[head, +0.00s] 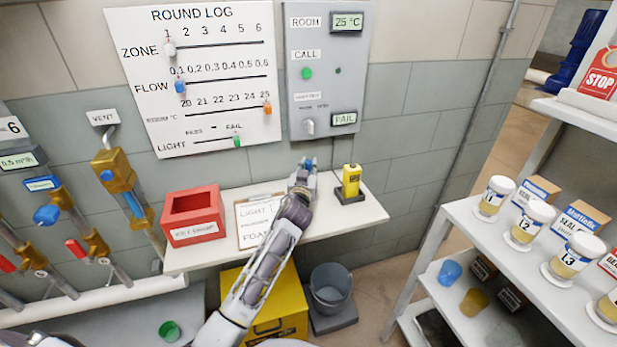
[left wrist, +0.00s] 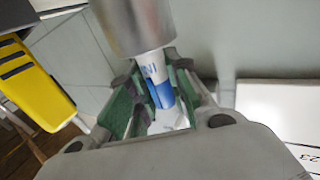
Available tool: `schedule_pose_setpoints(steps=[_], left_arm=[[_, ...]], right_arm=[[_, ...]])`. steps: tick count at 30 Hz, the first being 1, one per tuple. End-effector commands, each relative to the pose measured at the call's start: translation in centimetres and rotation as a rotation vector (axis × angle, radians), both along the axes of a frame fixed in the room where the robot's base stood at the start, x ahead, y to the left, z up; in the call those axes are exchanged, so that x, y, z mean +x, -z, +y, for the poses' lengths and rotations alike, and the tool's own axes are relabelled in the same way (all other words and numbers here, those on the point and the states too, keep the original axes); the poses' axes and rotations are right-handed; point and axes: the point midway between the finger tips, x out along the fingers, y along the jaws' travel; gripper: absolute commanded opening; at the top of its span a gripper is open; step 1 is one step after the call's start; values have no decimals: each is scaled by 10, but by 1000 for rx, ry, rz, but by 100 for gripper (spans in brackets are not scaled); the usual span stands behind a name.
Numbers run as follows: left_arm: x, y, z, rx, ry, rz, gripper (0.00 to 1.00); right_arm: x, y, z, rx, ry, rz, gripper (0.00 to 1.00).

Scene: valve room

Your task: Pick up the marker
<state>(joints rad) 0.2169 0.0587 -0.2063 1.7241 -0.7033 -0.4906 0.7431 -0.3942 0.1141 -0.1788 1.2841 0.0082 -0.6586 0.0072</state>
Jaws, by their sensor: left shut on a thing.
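My left gripper (head: 305,166) is above the back of the white wall shelf, between the clipboard and the yellow handheld device. In the left wrist view the gripper (left wrist: 160,105) is shut on the marker (left wrist: 157,78). In the head view the hand and arm mostly hide the marker. My right gripper is not in view.
The white shelf (head: 362,215) carries a red box (head: 193,232), a clipboard (head: 247,236) and a yellow device (head: 351,180), also in the left wrist view (left wrist: 38,88). A round log board (head: 215,130) and grey panel (head: 345,80) are on the wall. A rack with jars (head: 455,207) stands right.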

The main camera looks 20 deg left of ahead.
Motion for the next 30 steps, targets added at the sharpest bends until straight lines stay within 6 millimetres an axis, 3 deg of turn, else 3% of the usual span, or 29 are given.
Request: schedule_pose_setpoints(steps=[17, 23, 30], left_arm=[[0, -9, 0, 0, -1, -1, 5], [0, -29, 0, 0, 0, -3, 5], [0, -71, 0, -1, 0, -4, 5]], right_arm=[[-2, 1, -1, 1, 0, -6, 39], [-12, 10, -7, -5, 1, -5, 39], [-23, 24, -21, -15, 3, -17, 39]])
